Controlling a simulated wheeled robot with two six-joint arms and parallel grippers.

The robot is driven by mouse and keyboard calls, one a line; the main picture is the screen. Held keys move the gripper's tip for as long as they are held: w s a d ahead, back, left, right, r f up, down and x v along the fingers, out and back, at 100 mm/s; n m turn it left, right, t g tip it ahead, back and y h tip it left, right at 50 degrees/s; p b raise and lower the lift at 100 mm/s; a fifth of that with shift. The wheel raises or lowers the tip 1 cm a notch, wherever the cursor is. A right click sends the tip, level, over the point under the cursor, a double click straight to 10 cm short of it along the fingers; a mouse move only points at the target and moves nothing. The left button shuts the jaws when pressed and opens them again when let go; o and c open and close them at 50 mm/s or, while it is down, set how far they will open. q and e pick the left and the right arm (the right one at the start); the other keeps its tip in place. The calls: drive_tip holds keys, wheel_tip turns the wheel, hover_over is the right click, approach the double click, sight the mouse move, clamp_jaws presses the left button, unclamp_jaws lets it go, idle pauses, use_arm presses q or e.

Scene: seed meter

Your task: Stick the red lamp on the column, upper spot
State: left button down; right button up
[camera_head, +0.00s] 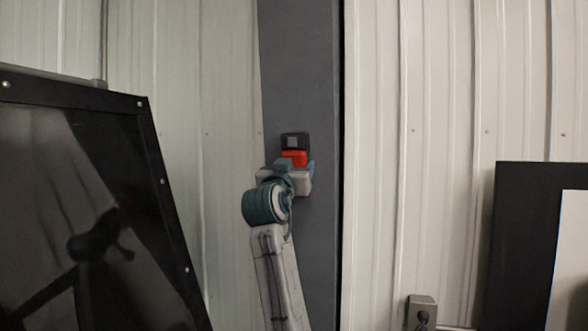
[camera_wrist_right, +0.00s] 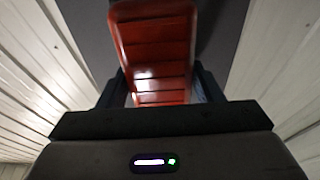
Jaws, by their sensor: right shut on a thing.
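The dark grey column (camera_head: 300,70) runs up the wall in the middle of the head view. The red lamp (camera_head: 294,158) is at the column, just under a small black box with a grey square (camera_head: 295,142). My right gripper (camera_head: 300,167) is shut on the red lamp, which also fills the upper middle of the right wrist view (camera_wrist_right: 155,45) between the two fingers (camera_wrist_right: 158,88). Whether the lamp touches the column cannot be told. My left gripper is not in view.
A black-framed dark glossy panel (camera_head: 138,150) stands at the left. A black-framed board (camera_head: 520,200) is at the right, with a grey socket box (camera_head: 421,312) on the wall beside it. Pale ribbed wall panels (camera_head: 440,100) flank the column.

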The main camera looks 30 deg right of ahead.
drive_tip(key=shift+w+d, duration=0.15)
drive_tip(key=o, duration=1)
drive_tip(key=shift+o, duration=0.2)
drive_tip(key=shift+s+a+f+b, duration=0.15)
drive_tip(key=shift+s+a+b, duration=0.1)
drive_tip(key=shift+b, duration=0.1)
drive_tip(key=r+b+v, duration=0.1)
drive_tip(key=b+v, duration=0.7)
drive_tip(key=v, duration=0.9)
drive_tip(key=shift+a, duration=0.25)
drive_tip(key=shift+r, duration=0.1)
